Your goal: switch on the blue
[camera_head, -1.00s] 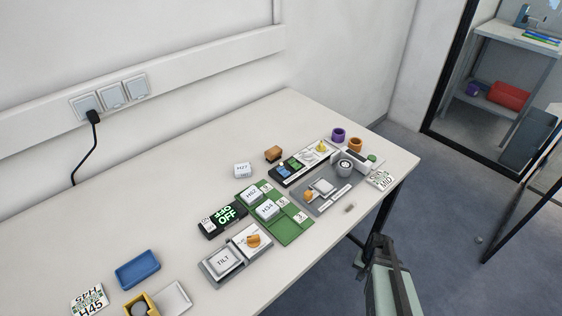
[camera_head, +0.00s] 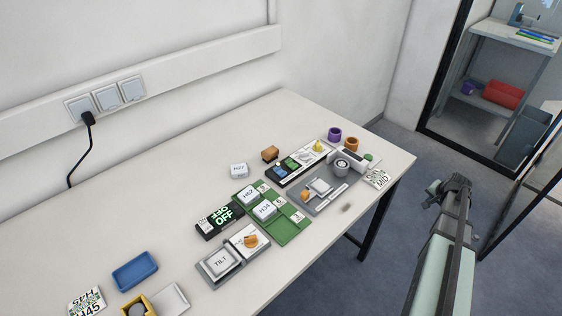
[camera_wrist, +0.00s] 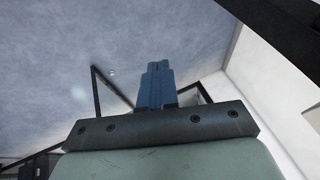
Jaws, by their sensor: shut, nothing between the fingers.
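A black panel (camera_head: 269,180) on the table carries a blue switch (camera_head: 280,170) and a green switch (camera_head: 292,163) side by side. Whether the blue switch is on is too small to tell. My gripper (camera_head: 450,188) is raised off the right end of the table, well to the right of the panel, over the floor. In the wrist view its two blue fingers (camera_wrist: 157,85) are together with nothing between them. The panel is not in the wrist view, which shows floor and wall.
Around the panel are a white block (camera_head: 239,170), a brown block (camera_head: 270,153), a green board (camera_head: 290,232) with white tiles, and a grey fixture (camera_head: 318,203). A purple ring (camera_head: 334,134) and an orange ring (camera_head: 351,144) stand behind. The table's left rear is clear.

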